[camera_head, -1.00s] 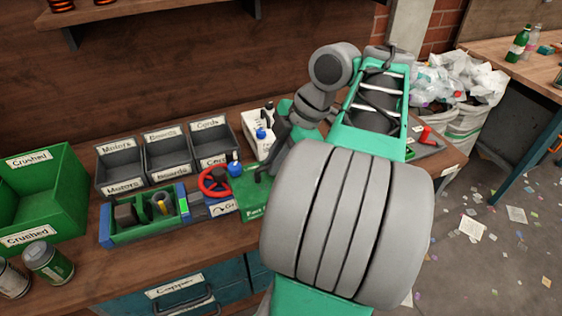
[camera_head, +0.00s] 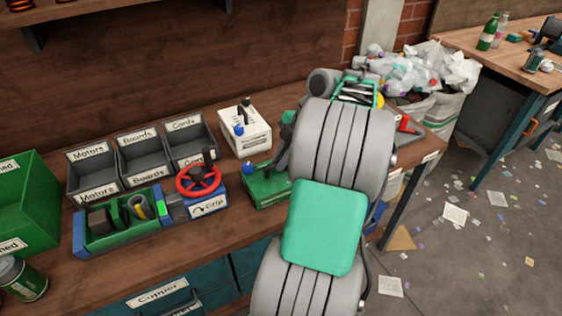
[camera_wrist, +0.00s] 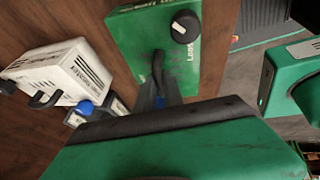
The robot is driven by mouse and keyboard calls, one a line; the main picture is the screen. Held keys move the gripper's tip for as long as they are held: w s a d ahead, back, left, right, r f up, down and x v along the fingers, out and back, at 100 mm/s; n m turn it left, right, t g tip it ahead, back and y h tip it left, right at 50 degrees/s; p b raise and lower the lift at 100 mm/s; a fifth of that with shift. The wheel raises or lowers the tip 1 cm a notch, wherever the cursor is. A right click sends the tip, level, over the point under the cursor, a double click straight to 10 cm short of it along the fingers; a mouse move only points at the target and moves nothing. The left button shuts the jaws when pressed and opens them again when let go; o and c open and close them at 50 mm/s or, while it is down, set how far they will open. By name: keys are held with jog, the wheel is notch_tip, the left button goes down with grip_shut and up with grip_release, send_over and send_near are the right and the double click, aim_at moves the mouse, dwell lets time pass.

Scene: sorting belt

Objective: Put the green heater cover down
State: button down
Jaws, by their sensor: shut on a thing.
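The green box (camera_head: 262,190), which I take for the heater cover, is on the workbench right of the red-wheel control. Its label is only partly readable. The wrist view shows its green top (camera_wrist: 125,35) with a round black knob (camera_wrist: 185,26) and a thin black handle (camera_wrist: 158,68). My gripper (camera_wrist: 166,98) is at the handle and appears shut on it. A large green part with a black edge hides the gripper's base in the wrist view. My arm hides most of the gripper in the head view. Whether the box touches the bench is unclear.
A white box (camera_head: 247,138) stands just behind. A blue control with a red wheel (camera_head: 199,180) and a green tray (camera_head: 125,237) of parts stand left. Several grey labelled bins (camera_head: 143,162) line the back. Bags of waste (camera_head: 400,78) stand beyond the bench's right end.

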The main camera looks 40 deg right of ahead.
jog(key=c, duration=1.5)
grip_release()
jog(key=shift+o, duration=0.2)
jog(key=shift+r, duration=0.1)
jog(key=p+v, duration=0.6)
jog(key=v, duration=0.6)
jog(key=w+a+m, duration=0.3)
jog(key=w+a, duration=0.1)
jog(key=a, duration=0.6)
jog(key=w+a+m, duration=0.3)
jog(key=w+a, duration=0.2)
jog(key=a, duration=0.5)
jog(key=s+a+f+m+h, duration=0.3)
jog(key=s+a+f+m, duration=0.4)
jog(key=a, duration=0.5)
jog(key=s+m, duration=0.2)
jog(key=s, duration=0.1)
jog(key=shift+s+g+h, duration=0.25)
jog(key=shift+g+h, duration=0.05)
jog(key=shift+h, duration=0.1)
